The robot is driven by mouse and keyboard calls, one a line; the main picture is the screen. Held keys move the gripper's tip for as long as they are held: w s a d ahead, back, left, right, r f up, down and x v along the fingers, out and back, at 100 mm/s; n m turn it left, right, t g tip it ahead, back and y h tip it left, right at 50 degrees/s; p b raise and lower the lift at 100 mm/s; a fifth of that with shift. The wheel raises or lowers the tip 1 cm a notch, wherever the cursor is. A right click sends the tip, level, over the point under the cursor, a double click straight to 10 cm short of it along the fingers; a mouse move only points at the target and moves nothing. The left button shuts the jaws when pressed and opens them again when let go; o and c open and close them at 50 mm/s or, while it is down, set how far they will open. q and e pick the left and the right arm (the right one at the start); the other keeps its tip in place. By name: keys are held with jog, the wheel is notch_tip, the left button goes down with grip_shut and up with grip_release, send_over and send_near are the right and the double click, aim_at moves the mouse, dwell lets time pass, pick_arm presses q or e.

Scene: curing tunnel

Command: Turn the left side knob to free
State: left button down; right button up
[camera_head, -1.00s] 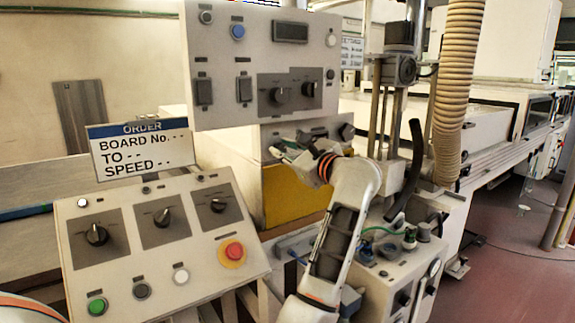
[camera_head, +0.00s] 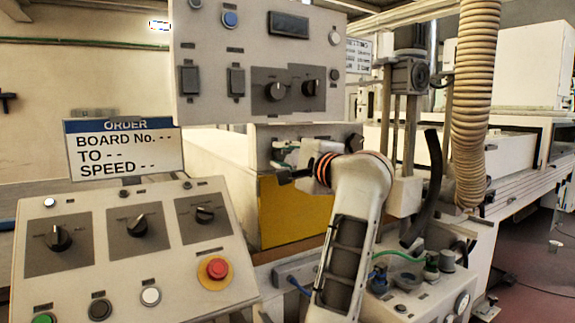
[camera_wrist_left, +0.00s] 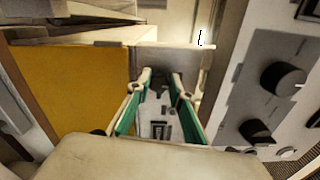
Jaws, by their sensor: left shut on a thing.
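My left gripper (camera_head: 287,160) reaches to the grey panel (camera_head: 262,137) above the yellow front of the box behind the consoles. In the left wrist view its two green-padded fingers (camera_wrist_left: 161,80) close around a small dark part, apparently the left side knob (camera_wrist_left: 158,77). My gripper and wrist hide that knob in the head view, and its pointer cannot be read. A second dark knob (camera_head: 354,142) sits at the right of the same panel. My right gripper is not in view.
An upper panel (camera_head: 215,100) with two knobs overhangs just above the gripper. A sloped console (camera_head: 130,285) with several knobs and a red button (camera_head: 217,268) stands at left. A ribbed hose (camera_head: 472,100) and black pipe (camera_head: 428,180) are at right.

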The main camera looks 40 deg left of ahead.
pick_arm(q)
jog(key=shift+w+f, duration=0.1)
jog(key=shift+f, duration=0.15)
jog(key=shift+r+n+b, duration=0.15)
jog(key=shift+n+b, duration=0.3)
jog(key=shift+n, duration=0.35)
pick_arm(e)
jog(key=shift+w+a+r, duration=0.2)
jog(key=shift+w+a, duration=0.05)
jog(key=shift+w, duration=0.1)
pick_arm(q)
jog(key=shift+r, duration=0.15)
jog(key=c, duration=1.8)
grip_release()
jog(key=shift+a, duration=0.1)
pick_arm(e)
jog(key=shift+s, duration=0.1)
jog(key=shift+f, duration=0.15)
